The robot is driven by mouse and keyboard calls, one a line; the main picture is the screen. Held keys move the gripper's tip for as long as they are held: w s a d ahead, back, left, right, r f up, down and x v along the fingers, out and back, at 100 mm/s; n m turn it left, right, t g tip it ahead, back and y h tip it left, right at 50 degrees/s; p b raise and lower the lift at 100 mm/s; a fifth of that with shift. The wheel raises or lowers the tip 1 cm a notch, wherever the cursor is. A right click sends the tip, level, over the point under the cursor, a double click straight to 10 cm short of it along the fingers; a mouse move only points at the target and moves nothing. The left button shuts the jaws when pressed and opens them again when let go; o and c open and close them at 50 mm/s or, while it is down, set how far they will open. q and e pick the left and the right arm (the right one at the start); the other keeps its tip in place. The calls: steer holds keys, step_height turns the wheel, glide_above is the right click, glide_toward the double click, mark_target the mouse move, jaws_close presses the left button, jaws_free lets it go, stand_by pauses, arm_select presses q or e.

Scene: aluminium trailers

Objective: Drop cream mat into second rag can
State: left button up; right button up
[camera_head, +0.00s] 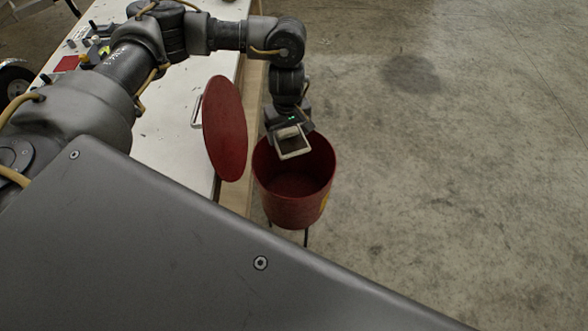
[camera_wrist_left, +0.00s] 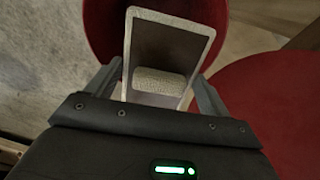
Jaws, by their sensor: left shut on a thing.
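The cream mat (camera_head: 293,146) is in my left gripper (camera_head: 289,131), over the mouth of a red rag can (camera_head: 292,208) in the head view. In the left wrist view the cream mat (camera_wrist_left: 160,80) shows a pale rim, a dark middle and a pale rolled part between the fingers of my left gripper (camera_wrist_left: 157,98). The can stands open, its round red lid (camera_head: 225,128) tilted up on the left. The can's inside is partly hidden by the gripper and mat. Only one can is in view, and my right gripper is not in view.
A long white table (camera_head: 165,170) runs along the left, beside the can. Small items and a red piece (camera_head: 66,64) lie at its far end, near my left arm. The concrete floor (camera_head: 450,160) to the right is clear.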

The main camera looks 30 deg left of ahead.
arm_select(q)
step_height(320, 180, down, 5)
steer(key=b, duration=0.2)
steer(key=shift+b, duration=0.4)
steer(key=shift+r, duration=0.1)
steer(key=o, duration=0.9)
step_height(320, 180, up, 11)
steer(key=shift+f, duration=0.1)
